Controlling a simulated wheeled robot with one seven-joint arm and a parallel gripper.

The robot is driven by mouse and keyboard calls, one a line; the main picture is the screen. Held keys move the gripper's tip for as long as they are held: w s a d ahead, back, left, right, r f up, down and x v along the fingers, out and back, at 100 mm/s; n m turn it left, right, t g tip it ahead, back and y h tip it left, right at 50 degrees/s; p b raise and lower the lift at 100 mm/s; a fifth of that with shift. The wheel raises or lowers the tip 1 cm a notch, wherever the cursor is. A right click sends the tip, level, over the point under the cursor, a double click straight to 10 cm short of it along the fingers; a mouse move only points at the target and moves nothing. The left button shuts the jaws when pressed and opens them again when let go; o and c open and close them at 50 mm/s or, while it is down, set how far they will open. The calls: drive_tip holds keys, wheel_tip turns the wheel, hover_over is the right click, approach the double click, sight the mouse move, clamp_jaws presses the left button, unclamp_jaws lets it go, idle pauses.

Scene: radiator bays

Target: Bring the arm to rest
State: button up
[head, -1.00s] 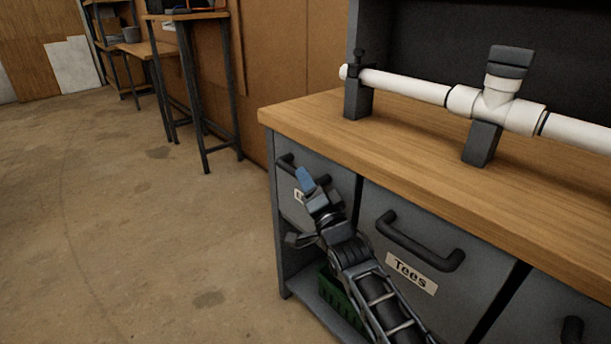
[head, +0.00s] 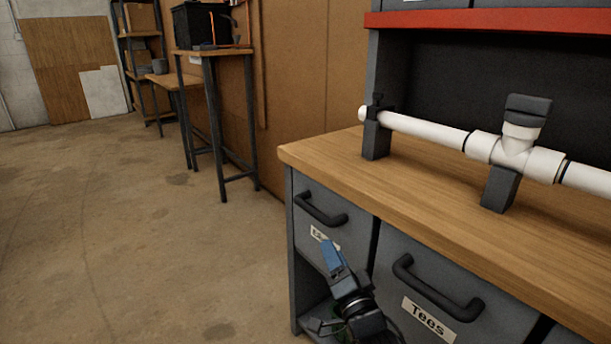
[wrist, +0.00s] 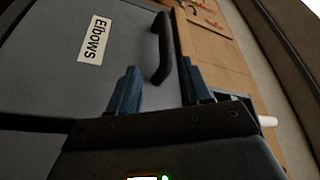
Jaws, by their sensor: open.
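My gripper (wrist: 157,92) shows in the wrist view with its two blue fingers apart and nothing between them. In the head view my gripper (head: 332,258) is low, in front of the bench's drawers, with one blue finger clearly visible. The rest of my arm runs out of the bottom of the picture. The drawer labelled Elbows (wrist: 50,75) is close to my gripper in the wrist view, and its dark handle (wrist: 162,48) lies just beyond the fingers. In the head view my gripper partly covers that drawer's label.
The wooden bench top (head: 400,190) carries a white pipe with a tee (head: 515,150) on dark supports. The Tees drawer (head: 440,290) is shut. A tall side table (head: 215,110) stands at the back. The floor (head: 130,240) at left is clear.

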drive_tip(key=s+d+f+n+g+h+p, duration=0.1)
drive_tip(key=s+d+h+p, duration=0.1)
drive_tip(key=s, duration=1.3)
drive_tip(key=s+d+f+n+g+h+p, duration=0.1)
drive_tip(key=s+p, duration=0.2)
drive_tip(key=s, duration=1.2)
drive_tip(key=s+d+r+n+g+h+p, duration=0.1)
drive_tip(key=s+d+r+n+p, duration=0.1)
drive_tip(key=s+r, duration=0.6)
drive_tip(key=s+d+r+n+g+p, duration=0.1)
drive_tip(key=s+d+r+n, duration=0.4)
drive_tip(key=s, duration=1)
wheel_tip(320, 180, up, 4)
drive_tip(key=shift+s+d+g+h+p, duration=0.25)
drive_tip(key=shift+d+g+h+p, duration=0.15)
drive_tip(key=shift+d+p, duration=0.5)
